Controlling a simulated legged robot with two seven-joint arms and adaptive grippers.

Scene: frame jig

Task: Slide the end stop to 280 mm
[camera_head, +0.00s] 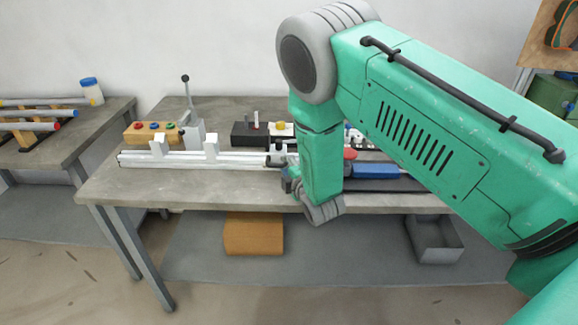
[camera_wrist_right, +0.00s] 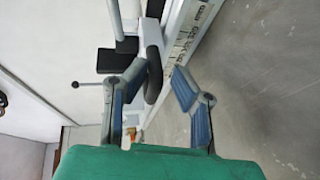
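The aluminium rail (camera_head: 190,160) of the jig lies along the bench, with two white upright blocks on its left half. A dark end stop (camera_head: 275,157) appears to sit on the rail near its middle, partly hidden by my right arm. In the right wrist view the rail (camera_wrist_right: 187,35) carries a printed scale, too small to read surely. My right gripper (camera_wrist_right: 160,72) is open, its fingers on both sides of a dark rounded piece (camera_wrist_right: 153,77), probably the stop's handle. That piece is close to the left finger, with a gap to the right finger. My left gripper is out of view.
A wooden block with coloured buttons (camera_head: 150,132) and an upright lever (camera_head: 186,95) stand behind the rail. A black block (camera_head: 245,133) is further right. A blue object (camera_head: 375,171) lies right of my arm. The bench front edge (camera_head: 190,199) is clear.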

